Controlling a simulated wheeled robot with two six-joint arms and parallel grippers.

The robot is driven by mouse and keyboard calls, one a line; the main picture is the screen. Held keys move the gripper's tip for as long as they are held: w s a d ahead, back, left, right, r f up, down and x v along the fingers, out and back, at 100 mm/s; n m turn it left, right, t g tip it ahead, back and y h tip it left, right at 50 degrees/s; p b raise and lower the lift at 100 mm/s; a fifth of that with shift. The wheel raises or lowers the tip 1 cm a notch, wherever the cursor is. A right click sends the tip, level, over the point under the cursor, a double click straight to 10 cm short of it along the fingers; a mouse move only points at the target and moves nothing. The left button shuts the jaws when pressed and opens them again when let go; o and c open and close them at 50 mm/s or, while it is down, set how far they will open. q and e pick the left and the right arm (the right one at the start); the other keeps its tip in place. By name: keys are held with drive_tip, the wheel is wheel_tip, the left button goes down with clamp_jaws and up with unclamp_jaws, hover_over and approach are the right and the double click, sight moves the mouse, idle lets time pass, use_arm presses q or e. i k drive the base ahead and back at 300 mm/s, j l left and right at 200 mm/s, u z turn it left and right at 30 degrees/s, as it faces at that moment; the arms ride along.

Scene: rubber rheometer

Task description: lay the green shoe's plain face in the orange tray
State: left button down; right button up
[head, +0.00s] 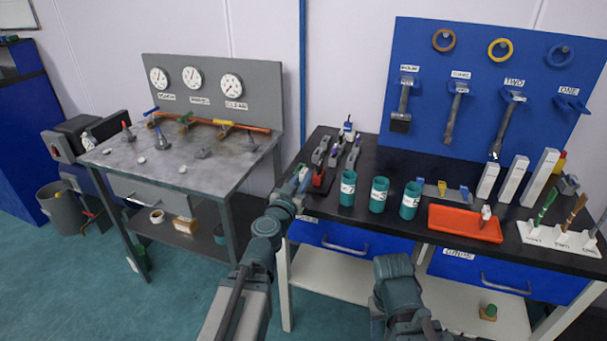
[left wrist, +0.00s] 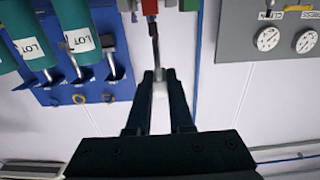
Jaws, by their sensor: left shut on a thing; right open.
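The orange tray (head: 440,226) lies on the black bench at right, with a small whitish upright piece (head: 486,213) at its right part. My left gripper (head: 301,181) is over the left end of the bench, well left of the tray. I cannot tell whether this is the green shoe. A small block with a green top (head: 489,311) sits on the lower shelf; I cannot tell what it is. My right gripper is not in view; only its arm shows.
Three teal canisters (head: 379,195) stand between my left gripper and the tray. A red-based tool (head: 321,181) and several grey clamps (head: 335,151) are close to my left gripper.

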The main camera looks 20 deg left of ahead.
sight(448, 220)
drive_tip(key=k+l, duration=0.1)
drive_tip(key=l, duration=0.85)
drive_tip(key=k+l, duration=0.15)
drive_tip(key=l, duration=0.3)
drive_tip(key=k+l, duration=0.1)
drive_tip(key=l, duration=0.4)
drive_tip(key=i+l, duration=0.1)
